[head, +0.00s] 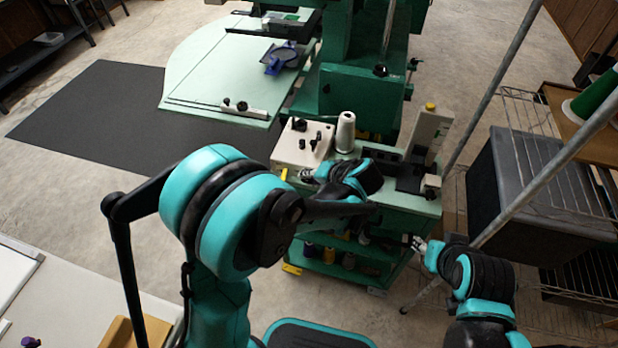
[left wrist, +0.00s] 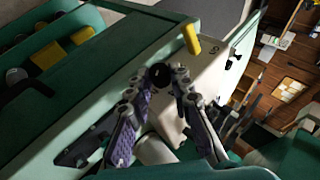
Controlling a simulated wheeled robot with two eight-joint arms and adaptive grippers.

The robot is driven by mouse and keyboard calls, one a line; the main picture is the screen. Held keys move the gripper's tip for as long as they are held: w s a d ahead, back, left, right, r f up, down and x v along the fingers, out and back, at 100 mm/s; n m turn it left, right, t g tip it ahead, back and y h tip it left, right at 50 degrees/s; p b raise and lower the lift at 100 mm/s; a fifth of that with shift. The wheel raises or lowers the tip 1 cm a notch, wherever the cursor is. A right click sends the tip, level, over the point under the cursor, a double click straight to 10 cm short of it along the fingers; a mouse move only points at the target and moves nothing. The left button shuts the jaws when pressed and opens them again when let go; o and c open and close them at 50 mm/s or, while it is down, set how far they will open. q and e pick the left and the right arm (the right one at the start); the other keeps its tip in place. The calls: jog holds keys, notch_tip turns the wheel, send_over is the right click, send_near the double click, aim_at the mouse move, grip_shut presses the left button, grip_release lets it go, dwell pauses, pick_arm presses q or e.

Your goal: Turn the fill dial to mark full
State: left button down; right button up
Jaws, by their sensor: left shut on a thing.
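The fill dial (left wrist: 160,74) is a small round black knob on the side of a cream-coloured box (left wrist: 203,76). In the left wrist view, my left gripper (left wrist: 163,79) has a fingertip on each side of the knob and is shut on it. In the head view, the box (head: 291,151) stands on a green cart, and my left gripper (head: 306,174) reaches its near side; the dial is hidden there. Small dark lettering shows on the box, but I cannot read a full mark. My right gripper (head: 419,243) is beside the cart's right side, too small to judge.
The green cart (head: 405,204) also carries a white thread cone (head: 345,133) and a grey upright unit (head: 430,133). A yellow piece (left wrist: 191,38) sticks out near the dial. A slanted metal pole and wire shelving stand at the right, close to my right arm.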

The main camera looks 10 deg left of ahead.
pick_arm(q)
jog(key=shift+f, duration=0.1)
dwell(0.3)
jog(key=c, duration=1.4)
grip_release()
jog(key=shift+o, duration=0.2)
